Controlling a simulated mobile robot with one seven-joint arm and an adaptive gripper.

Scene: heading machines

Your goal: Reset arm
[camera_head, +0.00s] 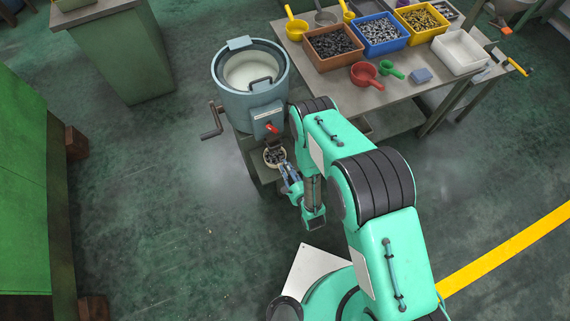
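My arm is teal with black joints and rises from the lower right of the head view. It bends over and down toward the grey machine. My gripper (286,172) is small in the picture, at the front of the machine, close to a small round container (274,157) with dark pieces in it. I cannot tell whether the gripper touches the container or whether its fingers are open or shut.
The grey drum machine (228,100) has a crank (211,122) on its left and a red handle (272,128). A table (405,92) behind right holds a brown bin (333,63), a blue bin (379,48), a yellow bin (421,35), a white tray (459,65) and scoops. Green machines stand left. Floor between is clear.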

